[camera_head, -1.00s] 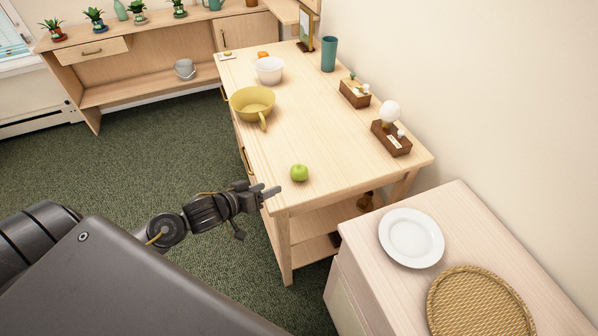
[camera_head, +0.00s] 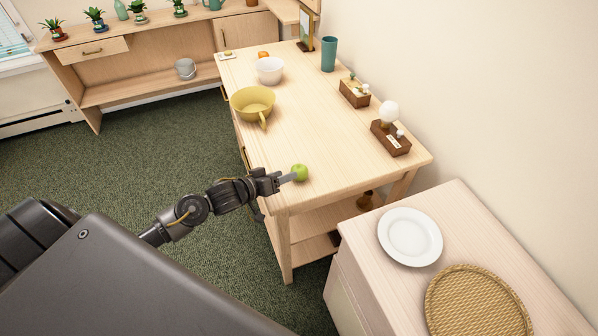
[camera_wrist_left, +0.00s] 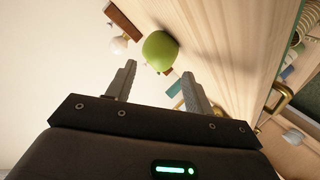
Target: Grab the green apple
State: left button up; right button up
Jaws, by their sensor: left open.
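The green apple (camera_head: 299,172) sits on the near end of the wooden table (camera_head: 310,125), close to its left edge. My left gripper (camera_head: 288,178) has its fingertips at the apple's left side in the head view. In the left wrist view the apple (camera_wrist_left: 160,51) is just beyond the two spread fingertips (camera_wrist_left: 158,72), roughly centred between them. The left gripper is open, with nothing in it. I cannot tell whether a finger touches the apple. My right gripper is in neither view.
A yellow bowl with a handle (camera_head: 252,102) and a white bowl (camera_head: 270,69) stand farther back on the table. Wooden boxes (camera_head: 390,139) line its wall side. A cabinet at right holds a white plate (camera_head: 410,237) and a woven tray (camera_head: 478,303). Table around the apple is clear.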

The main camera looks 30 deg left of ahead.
aim_at(299, 173)
pick_arm(q)
jog(key=p+x, duration=0.1)
jog(key=x, duration=0.3)
jog(key=shift+w+d+f, duration=0.1)
jog(key=shift+w+d, duration=0.15)
jog(key=shift+w, duration=0.1)
jog(key=c, duration=0.6)
jog(key=shift+c, duration=0.2)
